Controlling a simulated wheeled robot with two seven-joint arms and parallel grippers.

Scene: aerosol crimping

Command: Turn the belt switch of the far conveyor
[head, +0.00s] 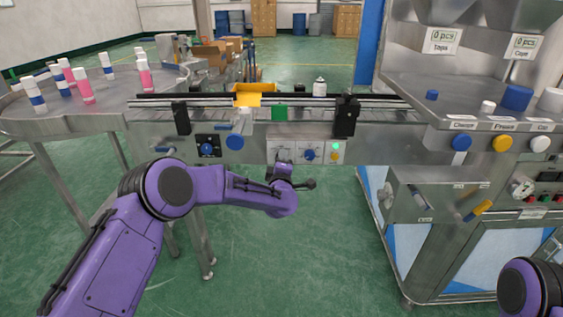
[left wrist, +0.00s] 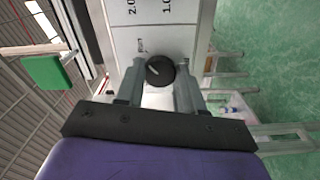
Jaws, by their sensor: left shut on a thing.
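The conveyor (head: 385,115) runs across the middle of the head view. Its front carries a white switch panel (head: 298,145) with a blue knob and a green light. My left gripper (head: 283,162) is at the panel's left part, where it and my wrist cover the lower area. In the left wrist view a round black knob (left wrist: 160,71) with a pale pointer mark sits between the two fingers of my left gripper (left wrist: 158,85). The fingers are shut on the knob from both sides. My right gripper is out of view; only a purple part of my right arm shows at bottom right.
A round metal table (head: 60,122) with white, pink and blue bottles stands at the left. Another blue knob (head: 207,149) is on a black plate left of the panel. A machine (head: 470,95) with hoppers and coloured knobs stands right. Green floor lies in front.

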